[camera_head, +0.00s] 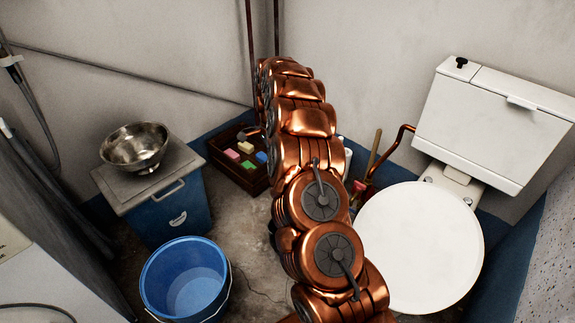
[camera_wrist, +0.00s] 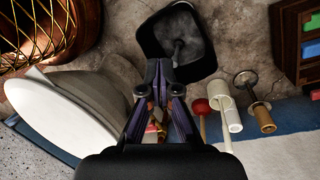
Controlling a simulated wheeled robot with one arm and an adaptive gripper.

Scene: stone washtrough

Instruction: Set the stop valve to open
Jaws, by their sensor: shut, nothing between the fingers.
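In the wrist view, my gripper (camera_wrist: 160,76) has its dark fingers brought together at the tips, with nothing held. Between and behind the finger links are small brass, red and yellow parts (camera_wrist: 152,128). They may be the stop valve, but the fingers cover most of them, so its handle position cannot be told. In the head view, a copper pipe (camera_head: 397,146) comes off the cistern side and bends down toward a small reddish part (camera_head: 358,187) at the wall. My arm hides my gripper and much of that corner there.
The white toilet lid (camera_head: 420,245) and cistern (camera_head: 490,125) stand right of my arm. A red plunger (camera_wrist: 200,107) and dark square container (camera_wrist: 152,35) are near my gripper. A blue bucket (camera_head: 160,285), cabinet (camera_head: 165,215) and wooden crate (camera_head: 225,168) stand left.

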